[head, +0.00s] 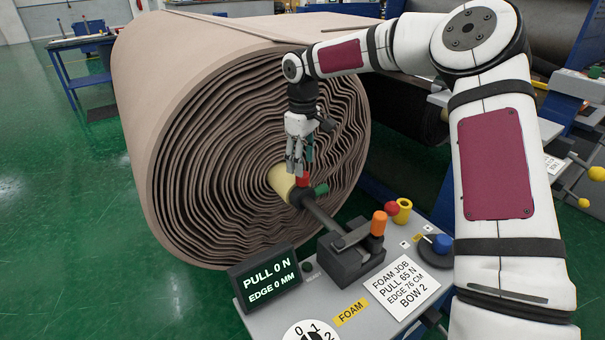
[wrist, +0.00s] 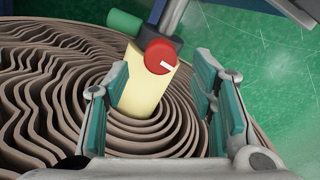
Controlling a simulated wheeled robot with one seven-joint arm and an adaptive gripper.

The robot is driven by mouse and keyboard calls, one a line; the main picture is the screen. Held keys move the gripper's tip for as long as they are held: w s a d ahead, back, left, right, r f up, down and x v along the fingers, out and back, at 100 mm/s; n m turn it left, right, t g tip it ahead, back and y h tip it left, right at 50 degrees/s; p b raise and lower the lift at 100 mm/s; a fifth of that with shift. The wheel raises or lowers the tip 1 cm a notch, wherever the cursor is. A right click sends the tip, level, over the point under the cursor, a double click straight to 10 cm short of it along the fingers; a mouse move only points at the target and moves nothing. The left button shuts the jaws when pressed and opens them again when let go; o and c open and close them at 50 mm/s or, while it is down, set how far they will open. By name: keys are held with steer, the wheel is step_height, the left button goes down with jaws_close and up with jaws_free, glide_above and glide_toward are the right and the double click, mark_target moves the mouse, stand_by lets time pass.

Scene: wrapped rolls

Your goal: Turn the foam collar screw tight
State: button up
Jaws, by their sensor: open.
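The foam collar screw is a red knob with a white mark (wrist: 161,56). It sits on the collar, at the end of the pale yellow core (wrist: 145,95) of the big roll. In the head view the red screw (head: 302,179) shows just below my gripper (head: 297,165). My gripper points down and is open, its teal finger pads (wrist: 162,105) apart on either side of the core in the wrist view. The screw lies between and beyond the fingertips in that view and does not appear touched. A green knob (head: 320,188) sticks out beside the screw.
A large brown foam roll (head: 190,140) fills the left. A dark shaft (head: 325,218) runs from the core to a clamp block with an orange handle (head: 378,223). A screen (head: 266,279) reads PULL 0 N, EDGE 0 MM. A job card (head: 401,287) lies on the grey panel.

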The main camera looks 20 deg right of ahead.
mark_target(302, 179)
steer(key=shift+f, duration=2.4)
steer(key=c, duration=1.1)
